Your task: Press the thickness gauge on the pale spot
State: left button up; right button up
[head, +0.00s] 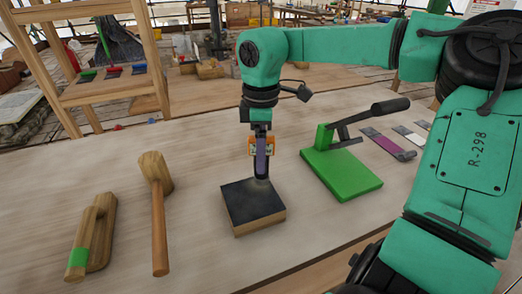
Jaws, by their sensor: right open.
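A wooden block with a dark top (240,203) lies on the pale bench. A slim upright purple-grey piece with a dark lower end, which looks like the thickness gauge (261,163), stands over the dark top near its back right part. Its foot appears to meet the surface, though I cannot tell if it truly touches. My right gripper (261,148) points straight down, open, its orange-marked fingers on either side of the gauge's upper part. I cannot make out a clear pale spot; the area around the gauge's foot looks slightly lighter. My left gripper is out of view.
A wooden mallet (158,205) and a wooden tool with a green band (92,237) lie left of the block. A green lever press (340,172) stands to the right, with several flat strips (388,144) behind it. A wooden rack (105,95) stands at the back left.

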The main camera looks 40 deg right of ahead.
notch_tip(320, 180, up, 15)
jog(key=p, duration=0.1)
jog(key=shift+f, duration=0.2)
